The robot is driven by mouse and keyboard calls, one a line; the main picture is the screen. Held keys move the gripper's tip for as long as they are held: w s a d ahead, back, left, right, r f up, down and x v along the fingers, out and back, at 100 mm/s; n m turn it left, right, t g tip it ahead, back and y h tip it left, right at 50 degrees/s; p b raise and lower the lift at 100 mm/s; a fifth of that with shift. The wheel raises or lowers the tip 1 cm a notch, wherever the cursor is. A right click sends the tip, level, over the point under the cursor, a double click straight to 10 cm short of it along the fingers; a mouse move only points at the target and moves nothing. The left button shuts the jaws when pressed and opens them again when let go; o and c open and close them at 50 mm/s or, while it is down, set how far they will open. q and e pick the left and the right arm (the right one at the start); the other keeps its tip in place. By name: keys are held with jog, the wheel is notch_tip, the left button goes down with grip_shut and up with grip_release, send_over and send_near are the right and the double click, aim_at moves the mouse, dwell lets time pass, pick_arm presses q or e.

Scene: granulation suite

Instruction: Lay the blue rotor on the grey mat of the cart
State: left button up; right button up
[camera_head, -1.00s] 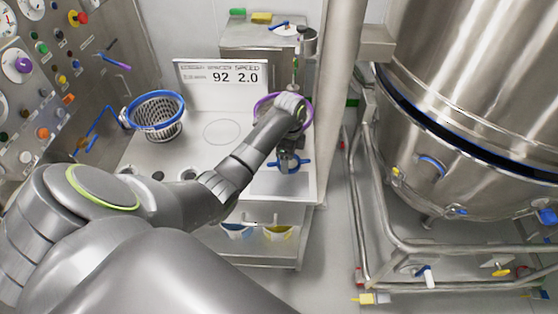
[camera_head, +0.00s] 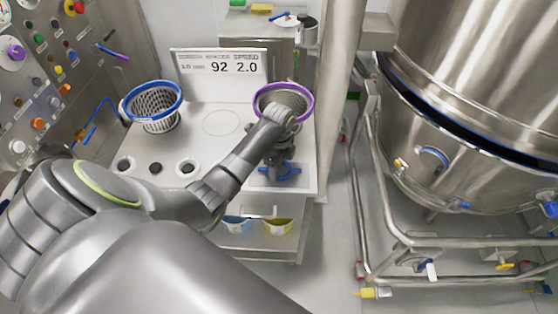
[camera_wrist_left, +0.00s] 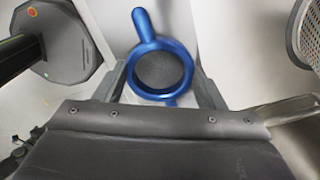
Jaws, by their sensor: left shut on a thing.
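In the left wrist view the rotor's ring and one arm (camera_wrist_left: 144,25) show between the two fingers. The grey mat (camera_head: 260,182) lies under the rotor, partly hidden by my gripper. I cannot tell whether the rotor touches the mat or hangs just above it. My right gripper is not in view.
A blue-rimmed basket (camera_head: 153,118) stands at the cart's left, and a purple-rimmed basket (camera_head: 305,100) stands just behind my wrist. A sign (camera_head: 222,66) is at the back. A steel post (camera_head: 338,100) and a large vessel (camera_head: 470,90) are at the right.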

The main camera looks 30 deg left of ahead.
pick_arm(q)
jog(key=shift+f, duration=0.4)
jog(key=shift+p, duration=0.4)
jog(key=o, duration=1.3)
jog(key=shift+c, duration=0.2)
